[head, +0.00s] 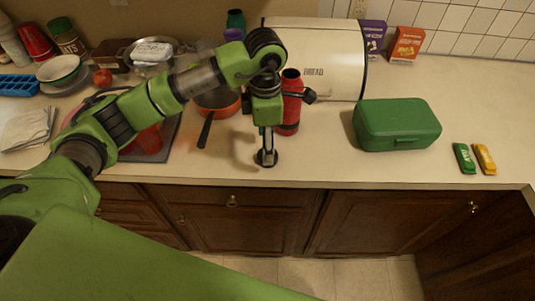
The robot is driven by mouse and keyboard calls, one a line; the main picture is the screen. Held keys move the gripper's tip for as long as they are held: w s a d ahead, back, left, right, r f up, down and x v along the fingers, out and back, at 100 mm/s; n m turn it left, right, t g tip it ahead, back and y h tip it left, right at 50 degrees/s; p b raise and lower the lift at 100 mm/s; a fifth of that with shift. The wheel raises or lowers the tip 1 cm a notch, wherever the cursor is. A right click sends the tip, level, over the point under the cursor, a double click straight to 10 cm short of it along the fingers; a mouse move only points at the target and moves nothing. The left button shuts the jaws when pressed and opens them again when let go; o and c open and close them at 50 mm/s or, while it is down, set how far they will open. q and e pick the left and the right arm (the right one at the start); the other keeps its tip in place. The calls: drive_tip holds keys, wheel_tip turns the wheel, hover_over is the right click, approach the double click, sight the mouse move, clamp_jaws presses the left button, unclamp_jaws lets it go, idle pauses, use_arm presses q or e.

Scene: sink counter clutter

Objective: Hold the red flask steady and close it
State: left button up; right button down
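The red flask (291,108) stands upright on the counter in front of the bread bin. Its narrower top looks dark at the mouth, and a dark part, perhaps a lid or handle, sticks out at its right side near the shoulder. My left gripper (266,157) points down just left of the flask, with its tips low near the counter. It partly covers the flask's left side. The fingers are seen edge-on, so I cannot tell whether they are open or touch the flask. My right gripper is not in view.
A cream bread bin (325,50) stands behind the flask. A green lunch box (397,125) is to the right, with green (464,158) and yellow (485,159) bars beyond it. An orange pan (217,104) sits left. The far left is cluttered; the front counter strip near the flask is clear.

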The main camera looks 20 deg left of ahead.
use_arm(q)
drive_tip(key=shift+w+f+p, duration=0.15)
drive_tip(key=shift+f+p, duration=0.15)
drive_tip(key=shift+p, duration=0.15)
drive_tip(key=f, duration=0.1)
drive_tip(key=f+p, duration=0.2)
drive_tip(key=shift+w+d+f, duration=0.2)
drive_tip(key=shift+w+f, duration=0.1)
drive_tip(key=shift+w, duration=0.05)
drive_tip(key=shift+f, duration=0.45)
drive_tip(key=c, duration=0.9)
